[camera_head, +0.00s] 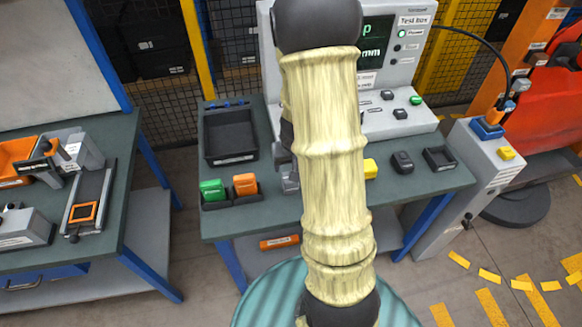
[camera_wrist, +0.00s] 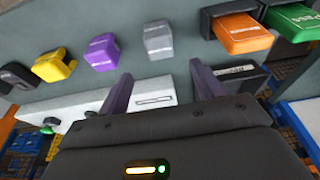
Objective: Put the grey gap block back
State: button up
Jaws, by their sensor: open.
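The grey block (camera_wrist: 158,40) lies on the grey-green bench top in the wrist view, ahead of my gripper and roughly in line with the space between its fingers. My gripper (camera_wrist: 163,84) has its two purple fingers spread apart, with no block between them. The block is beyond the fingertips and apart from them. In the head view my arm covers the middle of the bench, so I cannot make out the grey block there. The label on the block is too small to read.
A purple block (camera_wrist: 102,52) and a yellow block (camera_wrist: 54,65) lie beside the grey one. Orange (camera_head: 245,184) and green (camera_head: 213,189) blocks sit in black holders. A black tray (camera_head: 207,135) stands at left, an empty small holder (camera_head: 440,157) at right. The test box (camera_head: 400,75) stands behind.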

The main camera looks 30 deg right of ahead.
jog(key=v, duration=0.2)
jog(key=shift+r, duration=0.35)
jog(key=s+a+r+n, duration=0.3)
jog(key=s+a+r, duration=0.5)
jog(key=a, duration=0.4)
jog(key=shift+s+a+r+y, duration=0.3)
jog(key=shift+s+a+y, duration=0.1)
jog(key=shift+s, duration=0.35)
jog(key=shift+w, duration=0.1)
